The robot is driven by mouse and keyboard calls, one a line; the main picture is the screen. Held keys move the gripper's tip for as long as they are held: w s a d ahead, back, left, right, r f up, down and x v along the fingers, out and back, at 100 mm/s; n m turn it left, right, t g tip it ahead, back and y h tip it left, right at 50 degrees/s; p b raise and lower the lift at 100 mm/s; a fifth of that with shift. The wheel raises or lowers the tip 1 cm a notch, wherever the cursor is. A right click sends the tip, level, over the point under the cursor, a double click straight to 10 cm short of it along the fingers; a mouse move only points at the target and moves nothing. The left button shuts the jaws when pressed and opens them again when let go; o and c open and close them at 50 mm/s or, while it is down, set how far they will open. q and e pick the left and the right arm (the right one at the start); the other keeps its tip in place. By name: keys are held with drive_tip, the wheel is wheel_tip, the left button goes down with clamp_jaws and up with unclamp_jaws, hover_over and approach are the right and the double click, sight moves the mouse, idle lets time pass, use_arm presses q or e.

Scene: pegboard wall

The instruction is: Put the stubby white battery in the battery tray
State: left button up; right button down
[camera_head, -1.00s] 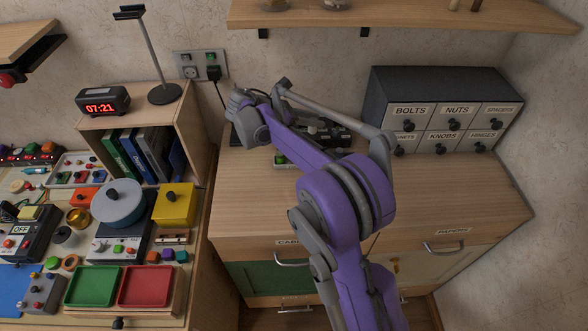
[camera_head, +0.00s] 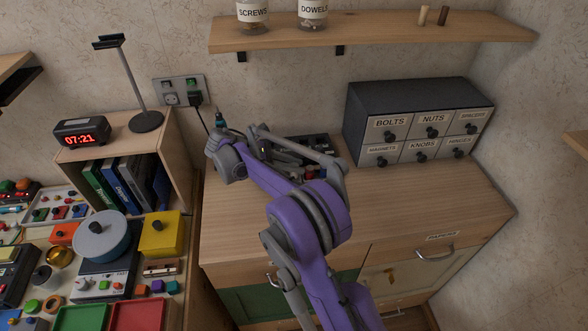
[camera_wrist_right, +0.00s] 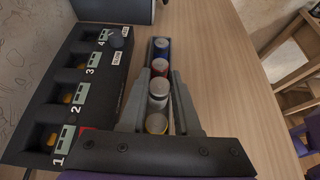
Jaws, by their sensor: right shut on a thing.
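In the right wrist view, my right gripper (camera_wrist_right: 159,88) points down over a narrow dark battery tray (camera_wrist_right: 151,52). Its two grey fingers are shut on a pale, white-topped battery (camera_wrist_right: 158,90) between them. The battery's lower part is hidden, so I cannot tell whether it rests in the tray. A red battery (camera_wrist_right: 160,67) and a blue battery (camera_wrist_right: 161,48) stand in the tray beyond it. A battery with a yellowish rim (camera_wrist_right: 156,124) is on the near side. In the head view my right arm hides most of this spot. My left gripper is not in view.
A black charger (camera_wrist_right: 75,90) with numbered slots stands close left of the fingers. The wooden worktop (camera_wrist_right: 215,70) is clear to the right. In the head view, a drawer cabinet (camera_head: 418,120) stands at the back right and a shelf (camera_head: 380,34) hangs above.

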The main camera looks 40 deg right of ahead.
drive_tip(key=shift+f, duration=0.9)
drive_tip(key=shift+f, duration=0.1)
drive_tip(key=c, duration=0.6)
unclamp_jaws()
